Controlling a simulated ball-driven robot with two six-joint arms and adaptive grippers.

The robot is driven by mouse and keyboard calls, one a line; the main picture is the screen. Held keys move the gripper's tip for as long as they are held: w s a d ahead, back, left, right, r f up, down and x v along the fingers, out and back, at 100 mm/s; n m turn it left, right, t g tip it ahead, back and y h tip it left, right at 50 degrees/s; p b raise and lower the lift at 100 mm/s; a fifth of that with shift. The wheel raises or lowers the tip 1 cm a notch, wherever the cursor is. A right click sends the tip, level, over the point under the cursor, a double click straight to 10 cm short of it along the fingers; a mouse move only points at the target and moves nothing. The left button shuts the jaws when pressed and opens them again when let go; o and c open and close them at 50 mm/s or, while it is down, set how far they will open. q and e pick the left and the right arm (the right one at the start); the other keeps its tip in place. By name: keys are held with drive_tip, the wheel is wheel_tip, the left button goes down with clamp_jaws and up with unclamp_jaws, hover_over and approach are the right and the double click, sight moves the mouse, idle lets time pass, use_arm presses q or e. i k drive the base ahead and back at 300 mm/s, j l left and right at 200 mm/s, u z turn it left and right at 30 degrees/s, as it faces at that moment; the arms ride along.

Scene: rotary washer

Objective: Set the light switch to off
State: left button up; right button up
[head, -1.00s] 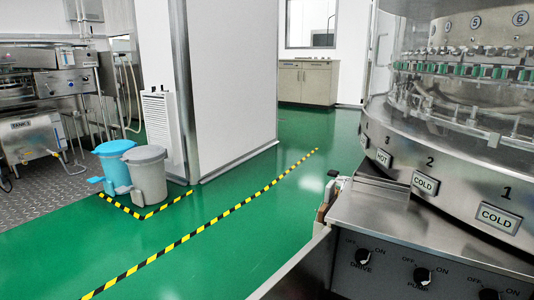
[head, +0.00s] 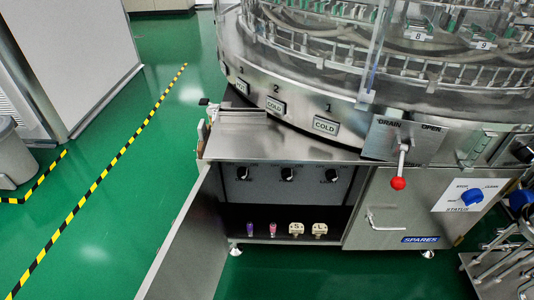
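Three black rotary knobs sit in a row on the steel panel under the washer's ledge: a left knob (head: 242,173), a middle knob (head: 287,174) and a right knob (head: 332,175). Their labels are too small to read now, so I cannot tell which one is the light switch. The way each knob points is also unclear. Neither of my grippers shows in the head view.
An open steel door (head: 188,245) stands out at the left of the knob recess. Small items, including a purple one (head: 249,229), stand on the shelf below. A red-tipped drain lever (head: 398,182) and a blue status knob (head: 472,197) are right. Green floor (head: 110,215) is clear at left.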

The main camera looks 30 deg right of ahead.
sight(332, 175)
drive_tip(key=j+z, duration=0.1)
drive_tip(key=z, duration=0.3)
drive_tip(key=k+j+z, duration=0.1)
drive_tip(key=z, duration=0.25)
drive_tip(key=j+z, duration=0.1)
drive_tip(key=z, duration=0.3)
drive_tip(key=k+z, duration=0.1)
drive_tip(key=z, duration=0.25)
